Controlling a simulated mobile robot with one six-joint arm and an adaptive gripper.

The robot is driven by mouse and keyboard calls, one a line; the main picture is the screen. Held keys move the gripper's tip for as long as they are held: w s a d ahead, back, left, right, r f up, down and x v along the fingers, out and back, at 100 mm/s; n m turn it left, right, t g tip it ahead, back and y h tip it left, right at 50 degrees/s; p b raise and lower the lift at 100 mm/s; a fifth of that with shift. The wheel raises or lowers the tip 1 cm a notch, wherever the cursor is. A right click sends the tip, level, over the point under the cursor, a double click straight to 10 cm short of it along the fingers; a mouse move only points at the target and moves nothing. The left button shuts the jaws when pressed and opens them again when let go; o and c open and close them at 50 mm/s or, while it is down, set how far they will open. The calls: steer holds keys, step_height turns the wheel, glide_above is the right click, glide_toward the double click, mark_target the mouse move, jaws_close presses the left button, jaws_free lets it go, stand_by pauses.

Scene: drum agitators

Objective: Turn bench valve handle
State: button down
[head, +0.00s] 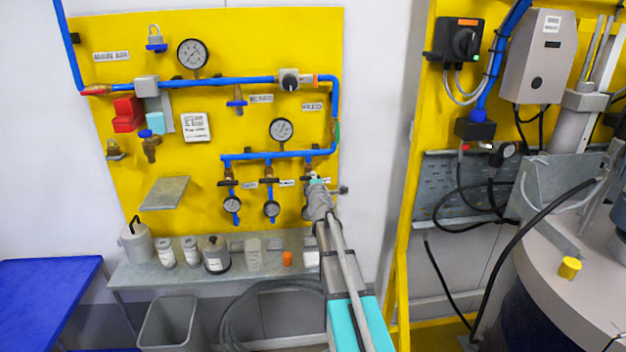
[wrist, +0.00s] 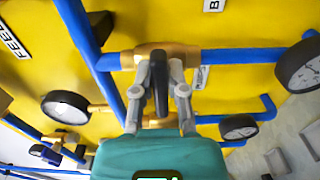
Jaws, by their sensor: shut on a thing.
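The bench valve has a black handle (wrist: 161,88) on a brass body (wrist: 166,52) set in a blue pipe line in the wrist view. My gripper (wrist: 160,78) is shut on this handle, one grey finger on each side of it. In the head view my gripper (head: 317,184) reaches the right end of the lower pipe manifold (head: 270,154) on the yellow panel (head: 200,115). There the gripper mostly hides the held handle, so its angle is hard to tell.
Round gauges (head: 232,204) hang close beside the gripper; one also shows at the right of the wrist view (wrist: 300,66). A larger gauge (head: 281,130) sits just above. A shelf (head: 185,270) with bottles stands below. A yellow frame (head: 408,200) rises to the right.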

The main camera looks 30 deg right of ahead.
stand_by(0.3)
steer(key=c, duration=0.7)
jaws_free()
steer(key=shift+o, duration=0.2)
steer(key=shift+s, duration=0.1)
steer(key=v, duration=1.1)
steer(key=shift+s+a, duration=0.2)
steer(key=shift+s, duration=0.15)
